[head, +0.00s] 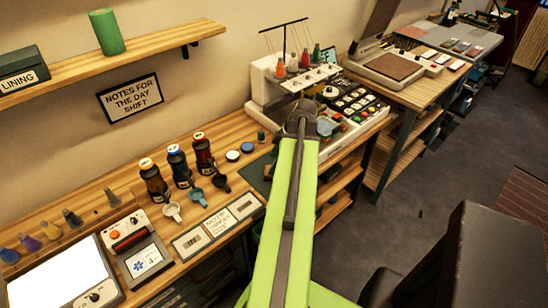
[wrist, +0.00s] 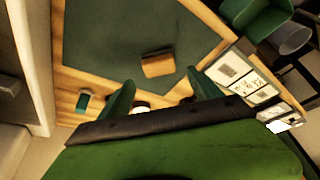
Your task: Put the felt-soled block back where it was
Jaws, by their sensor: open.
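A small wooden block (wrist: 158,64), orange-brown on top with a darker edge, lies on a dark green mat (wrist: 110,35) in the wrist view. I take it for the felt-soled block; its underside is hidden. My gripper (wrist: 160,76) is open, with its two green fingers apart, one to the left and one to the right below the block in the picture. Nothing is seen between the fingers. In the head view my arm covers most of the mat (head: 258,184) and I cannot make out the block there.
A small teal piece (wrist: 83,102) stands on the wood beside the mat. Label cards (head: 218,220), dark bottles (head: 178,165) and small cups (head: 196,195) stand left of my arm. A multi-needle sewing machine (head: 285,85) and a button panel (head: 350,103) stand beyond.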

